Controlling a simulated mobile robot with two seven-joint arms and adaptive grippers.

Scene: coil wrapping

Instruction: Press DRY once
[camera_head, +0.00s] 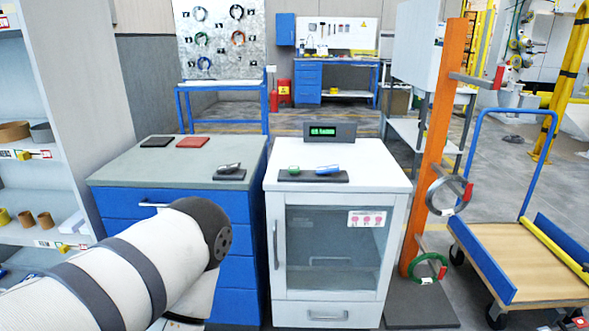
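A white cabinet (397,182) with a glass door (325,262) stands at the centre. A dark display box (330,131) with small green text sits at its back edge; the text is too small to read surely. A white label (367,218) with three red-pink marks is on the door's upper right. No button marked DRY can be made out. My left arm comes in from the lower left and bends in front of the blue drawer unit; its gripper is not in view. My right gripper is not in view.
A blue drawer unit (240,265) with a grey top adjoins the cabinet's left side. An orange post (437,130) with hanging coils and a cart (530,262) stand at right. Shelves (75,90) stand at left.

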